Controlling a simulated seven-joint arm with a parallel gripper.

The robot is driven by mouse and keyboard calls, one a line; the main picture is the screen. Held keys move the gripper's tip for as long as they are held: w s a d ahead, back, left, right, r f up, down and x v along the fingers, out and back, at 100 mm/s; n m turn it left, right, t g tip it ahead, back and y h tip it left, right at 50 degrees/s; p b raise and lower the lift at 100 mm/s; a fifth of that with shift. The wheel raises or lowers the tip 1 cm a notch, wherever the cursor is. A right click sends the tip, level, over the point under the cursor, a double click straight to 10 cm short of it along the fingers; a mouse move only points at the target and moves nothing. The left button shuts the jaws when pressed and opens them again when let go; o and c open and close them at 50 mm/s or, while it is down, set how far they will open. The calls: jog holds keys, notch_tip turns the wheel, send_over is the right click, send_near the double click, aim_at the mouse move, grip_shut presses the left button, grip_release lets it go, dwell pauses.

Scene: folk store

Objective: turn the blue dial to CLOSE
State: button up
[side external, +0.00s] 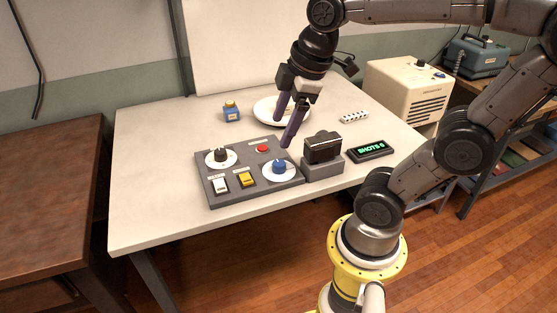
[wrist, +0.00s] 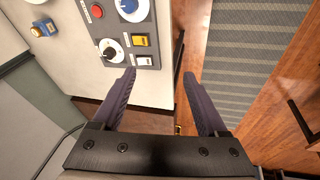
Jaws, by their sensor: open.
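The blue dial (side external: 279,168) sits on a white round plate at the right front of a grey control panel (side external: 208,196). It also shows at the top edge of the wrist view (wrist: 128,5), partly cut off. Its marks are too small to read, so I cannot tell its setting. My gripper (side external: 282,132) is open and empty, with dark purple fingers spread apart. In the side view it hangs above the panel's back right, apart from the dial. In the wrist view the gap between its fingertips (wrist: 160,73) lies off the panel, over the table edge and floor.
The panel also holds a black dial (side external: 221,156), red button (side external: 263,148), white switch (side external: 220,183) and yellow switch (side external: 246,180). A camera (side external: 323,147) on a grey stand is close right of the panel.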

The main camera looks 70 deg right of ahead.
jog(key=w+d+f+n+g, duration=0.1)
jog(key=w+d+f+g, duration=0.1)
jog(key=w+d, duration=0.35)
jog(key=m+g, duration=0.1)
jog(key=g, duration=0.1)
send_near(278, 163)
jog(key=shift+y, duration=0.5)
jog(key=f, duration=0.9)
jog(key=shift+s+d+f, duration=0.1)
jog(key=shift+d, duration=0.15)
grip_shut()
